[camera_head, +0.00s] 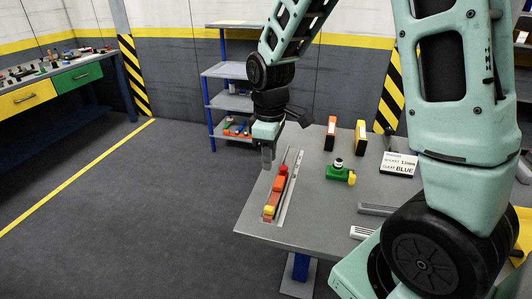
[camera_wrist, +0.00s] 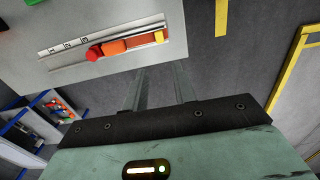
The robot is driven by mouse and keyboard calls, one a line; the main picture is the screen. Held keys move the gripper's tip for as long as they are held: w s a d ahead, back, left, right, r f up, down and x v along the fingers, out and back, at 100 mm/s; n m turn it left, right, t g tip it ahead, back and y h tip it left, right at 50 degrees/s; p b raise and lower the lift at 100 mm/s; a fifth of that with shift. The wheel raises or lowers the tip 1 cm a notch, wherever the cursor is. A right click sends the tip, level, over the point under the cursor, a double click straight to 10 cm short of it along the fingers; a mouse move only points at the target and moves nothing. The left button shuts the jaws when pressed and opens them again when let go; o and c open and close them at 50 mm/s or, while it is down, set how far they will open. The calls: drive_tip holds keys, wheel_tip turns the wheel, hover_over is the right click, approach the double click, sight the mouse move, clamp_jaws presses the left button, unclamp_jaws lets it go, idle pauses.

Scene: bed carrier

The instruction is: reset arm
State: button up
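My gripper (camera_head: 268,160) hangs at the end of my arm, pointing down near the left edge of the grey table (camera_head: 325,215). In the wrist view, its two fingers (camera_wrist: 158,85) stand apart with nothing between them, so it is open and empty. A light tray with a slot (camera_head: 291,190) lies on the table beside the gripper. It holds a row of red, orange and yellow pieces (camera_head: 275,193). The row also shows in the wrist view (camera_wrist: 118,46), ahead of the fingertips and apart from them.
A green and yellow piece with a dark knob (camera_head: 340,172), two upright holders (camera_head: 331,134) (camera_head: 360,137) and a text sign (camera_head: 398,164) stand on the table. A blue-framed shelf (camera_head: 228,100) stands behind. A drawer bench (camera_head: 60,80) is at far left. Floor between is clear.

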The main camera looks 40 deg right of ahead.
drive_tip(key=s+a+r, duration=0.2)
drive_tip(key=s+a, duration=0.7)
drive_tip(key=s, duration=0.1)
drive_tip(key=s+a+r, duration=0.2)
drive_tip(key=s+a, duration=0.8)
drive_tip(key=shift+s+a+y, duration=0.25)
drive_tip(key=shift+a+y, duration=0.05)
drive_tip(key=shift+r, duration=0.15)
idle(0.3)
